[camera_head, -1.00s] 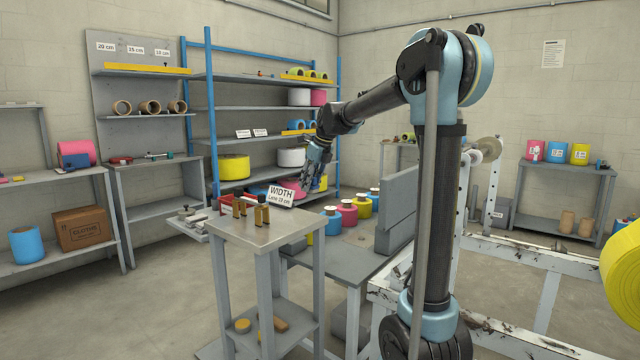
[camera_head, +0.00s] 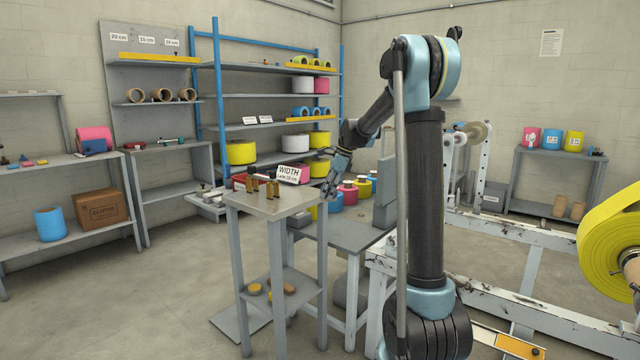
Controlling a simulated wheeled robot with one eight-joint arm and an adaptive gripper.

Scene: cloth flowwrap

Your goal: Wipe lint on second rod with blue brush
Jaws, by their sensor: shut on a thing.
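My gripper (camera_head: 333,188) is just right of the small grey stand (camera_head: 262,207), near the WIDTH sign (camera_head: 293,174). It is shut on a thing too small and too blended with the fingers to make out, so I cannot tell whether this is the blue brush. No blue brush shows clearly elsewhere. I cannot single out the second rod or any lint.
Small brown-gold cylinders (camera_head: 273,188) stand on the grey stand. A low grey table (camera_head: 345,236) with coloured rolls lies behind it. Scuffed white beams (camera_head: 500,228) cross the right side. A cardboard box (camera_head: 100,207) sits on the left shelf. The floor (camera_head: 170,290) at the left is open.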

